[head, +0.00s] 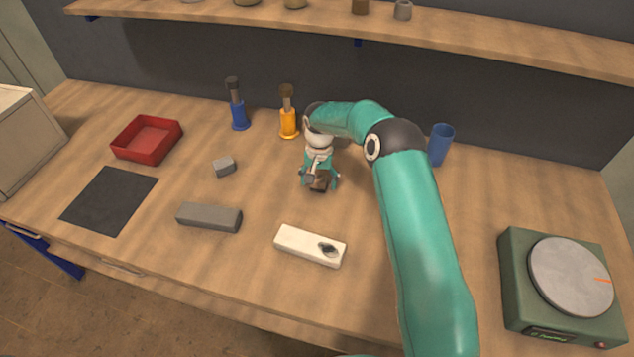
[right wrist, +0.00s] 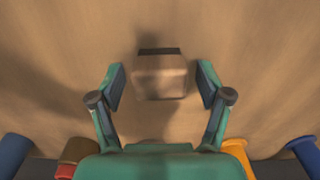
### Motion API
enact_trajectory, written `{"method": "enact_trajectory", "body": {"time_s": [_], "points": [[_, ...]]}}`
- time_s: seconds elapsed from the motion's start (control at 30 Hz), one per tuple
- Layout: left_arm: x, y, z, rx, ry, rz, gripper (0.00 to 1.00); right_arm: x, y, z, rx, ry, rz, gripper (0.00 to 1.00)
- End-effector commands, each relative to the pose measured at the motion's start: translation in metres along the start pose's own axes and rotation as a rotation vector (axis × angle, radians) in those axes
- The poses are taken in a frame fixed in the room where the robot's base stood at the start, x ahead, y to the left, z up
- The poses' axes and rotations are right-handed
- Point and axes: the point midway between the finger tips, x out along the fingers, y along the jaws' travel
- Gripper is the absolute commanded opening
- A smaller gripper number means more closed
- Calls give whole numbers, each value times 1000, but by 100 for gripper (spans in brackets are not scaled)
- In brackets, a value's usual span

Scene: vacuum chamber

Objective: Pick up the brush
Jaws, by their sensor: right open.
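The small brown block with a dark edge, which looks like the brush (right wrist: 160,77), lies between the fingers of my right gripper (right wrist: 160,85) in the right wrist view. There is a visible gap on each side of it, so the fingers are open and apart from it. In the head view the brush (head: 319,181) shows as a small brown shape at the tips of my right gripper (head: 320,178), partly hidden by it. Whether it rests on the table or stands up is hard to tell. My left gripper is not in view.
A blue tool stand (head: 239,118) and an orange one (head: 288,123) stand behind. A blue cup (head: 440,145) is at right. A white block (head: 310,246), grey bar (head: 208,216), small grey block (head: 223,166), red tray (head: 147,139), dark mat (head: 108,200) and green turntable device (head: 520,285) surround it.

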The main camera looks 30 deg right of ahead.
Motion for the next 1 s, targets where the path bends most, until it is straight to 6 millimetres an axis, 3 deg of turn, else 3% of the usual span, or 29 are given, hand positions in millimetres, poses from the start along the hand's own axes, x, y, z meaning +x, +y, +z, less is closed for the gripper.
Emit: {"method": "enact_trajectory", "body": {"time_s": [0.1,0.5,0.8,1.0], "points": [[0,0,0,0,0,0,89,0,0,0,0,0,0,77],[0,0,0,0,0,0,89,-1,-1,0,-1,0,0,12],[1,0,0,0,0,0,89,-2,-1,0,-1,1,0,12],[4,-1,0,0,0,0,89,-14,-2,-1,-1,3,-2,12]]}}
